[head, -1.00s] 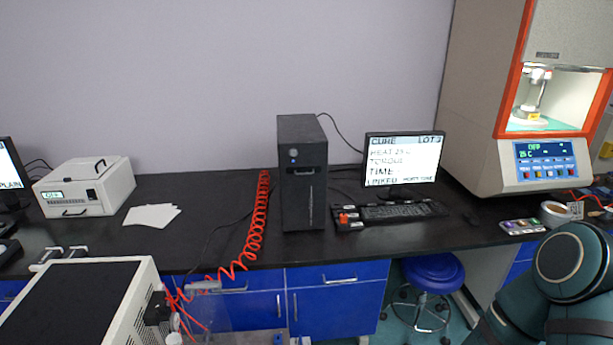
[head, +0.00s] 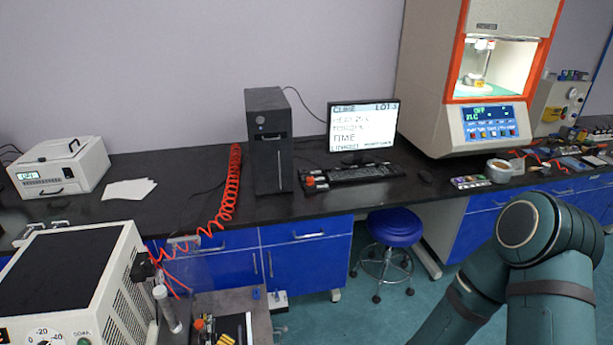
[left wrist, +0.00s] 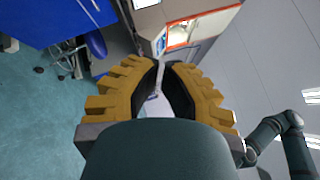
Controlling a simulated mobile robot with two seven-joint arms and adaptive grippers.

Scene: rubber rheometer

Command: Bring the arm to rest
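My left gripper (left wrist: 162,75) shows in the left wrist view, with yellow stepped fingers and black inner pads. A narrow gap with background runs between the pads, and nothing is held there. It points out over the room, with no object close to its tips. Neither gripper shows in the head view. A teal arm of mine (head: 555,250) is bent at the lower right, in front of the bench. My right gripper is out of view.
A rheometer (head: 430,95) stands on the black bench, right of a monitor (head: 362,128), a keyboard (head: 365,172) and a black computer tower (head: 268,140). A blue stool (head: 395,228) stands below. A white box instrument (head: 70,265) is at the lower left.

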